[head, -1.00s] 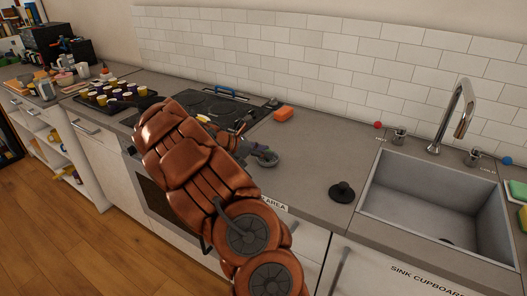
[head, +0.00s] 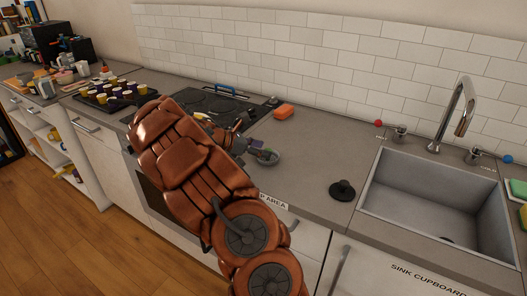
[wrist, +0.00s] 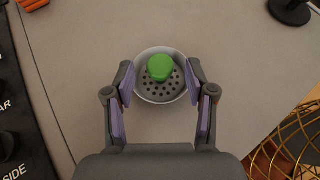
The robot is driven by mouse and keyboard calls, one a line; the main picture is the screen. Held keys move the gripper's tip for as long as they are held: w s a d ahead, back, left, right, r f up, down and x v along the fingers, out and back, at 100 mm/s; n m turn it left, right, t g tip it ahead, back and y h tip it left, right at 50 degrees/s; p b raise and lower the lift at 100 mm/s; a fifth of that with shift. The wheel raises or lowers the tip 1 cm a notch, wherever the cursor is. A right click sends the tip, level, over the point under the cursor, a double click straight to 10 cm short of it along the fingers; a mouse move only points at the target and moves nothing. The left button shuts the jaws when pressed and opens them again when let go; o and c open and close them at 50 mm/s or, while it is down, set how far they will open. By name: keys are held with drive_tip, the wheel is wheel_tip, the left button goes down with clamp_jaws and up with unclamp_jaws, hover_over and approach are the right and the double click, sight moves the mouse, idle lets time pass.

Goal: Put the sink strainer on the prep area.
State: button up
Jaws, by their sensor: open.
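The sink strainer (wrist: 160,92) is a round pale metal dish with holes and a green knob (wrist: 160,67) in its middle. It rests on the grey counter in the wrist view. My gripper (wrist: 160,80) is open, with one finger at the left and one at the right of the strainer's rim. I cannot tell whether the fingers touch it. In the head view my gripper (head: 257,150) is partly hidden by my arm. The prep area label (head: 273,203) on the counter's front edge is partly covered by my arm.
A black plug (head: 342,191) stands to the right, before the sink (head: 440,205). An orange sponge (head: 284,111) lies behind, near the hob (head: 212,104). A tray of cups (head: 110,96) is further left. Counter between strainer and plug is clear.

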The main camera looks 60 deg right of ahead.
drive_tip(key=b+v, duration=0.1)
drive_tip(key=v, duration=0.9)
drive_tip(key=shift+w+a, duration=0.15)
drive_tip(key=shift+a, duration=0.05)
drive_tip(key=shift+r, duration=0.15)
drive_tip(key=s+a+f+m+t+y, duration=0.1)
drive_tip(key=s+a+m+y, duration=0.2)
drive_tip(key=s+a, duration=0.5)
drive_tip(key=s+a+f+m+t+y, duration=0.2)
drive_tip(key=s+a, duration=0.7)
drive_tip(key=a, duration=0.9)
drive_tip(key=s+a+f+m+t+y, duration=0.1)
drive_tip(key=s+a+m+y, duration=0.4)
drive_tip(key=a, duration=0.8)
drive_tip(key=s+m, duration=0.1)
drive_tip(key=s, duration=0.2)
drive_tip(key=shift+s+a+f+m+t, duration=0.25)
drive_tip(key=shift+s+f+m+t, duration=0.05)
drive_tip(key=shift+d, duration=0.15)
